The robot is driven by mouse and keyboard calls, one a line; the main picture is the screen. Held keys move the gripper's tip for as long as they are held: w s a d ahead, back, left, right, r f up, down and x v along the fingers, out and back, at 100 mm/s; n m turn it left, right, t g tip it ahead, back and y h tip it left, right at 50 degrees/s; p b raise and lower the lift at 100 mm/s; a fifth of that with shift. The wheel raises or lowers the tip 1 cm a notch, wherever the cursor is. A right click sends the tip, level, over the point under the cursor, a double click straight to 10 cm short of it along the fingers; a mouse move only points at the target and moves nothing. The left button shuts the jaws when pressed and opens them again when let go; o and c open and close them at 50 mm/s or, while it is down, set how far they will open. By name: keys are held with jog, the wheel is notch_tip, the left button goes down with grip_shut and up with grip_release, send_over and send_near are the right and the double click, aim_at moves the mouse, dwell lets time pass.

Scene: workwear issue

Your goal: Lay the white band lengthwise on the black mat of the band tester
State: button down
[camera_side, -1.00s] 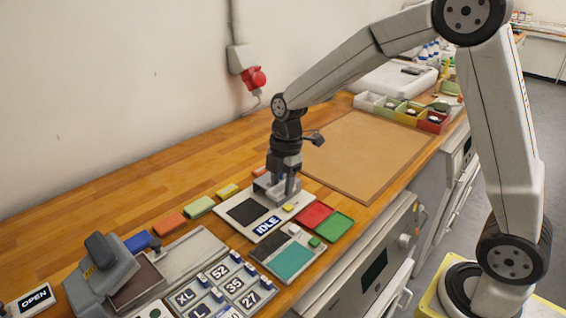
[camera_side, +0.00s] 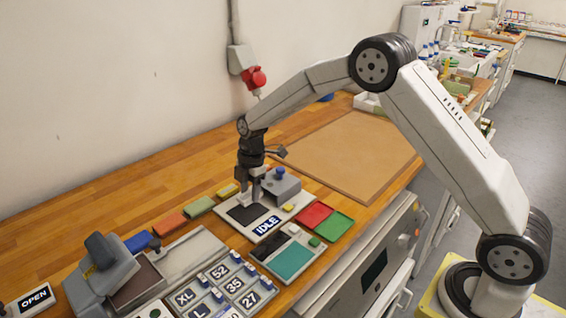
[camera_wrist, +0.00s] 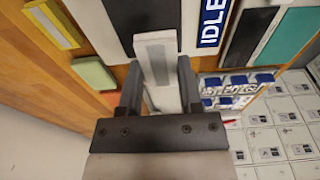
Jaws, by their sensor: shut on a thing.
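The white band (camera_wrist: 157,62) is held between the two dark fingers of my gripper (camera_wrist: 158,68) in the wrist view, its far end pointing at the black mat (camera_wrist: 146,14). In the side view my gripper (camera_side: 250,197) is low over the band tester (camera_side: 238,227), at the back edge of the black mat (camera_side: 246,215). The tester's display (camera_side: 267,226) reads IDLE. The band looks to be just above or against the mat's edge; I cannot tell whether they touch. My fingers hide part of the band.
A grey block with a blue knob (camera_side: 281,184) stands close right of my gripper. Red (camera_side: 314,215) and green (camera_side: 334,227) trays lie to the right. A size-key panel (camera_side: 218,290) and a grey press (camera_side: 101,275) are at the front left. A brown board (camera_side: 350,152) lies clear behind.

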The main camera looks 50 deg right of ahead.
aim_at(248, 211)
jog(key=shift+w+f, duration=0.45)
jog(key=shift+w+f, duration=0.3)
jog(key=shift+f, duration=1.55)
jog(key=shift+f, duration=0.1)
jog(key=shift+c, duration=1.4)
grip_release()
jog(key=r, duration=0.4)
jog(key=d+r, duration=0.1)
jog(key=r, duration=0.7)
jog(key=shift+d+r, duration=0.1)
jog(key=shift+d, duration=0.1)
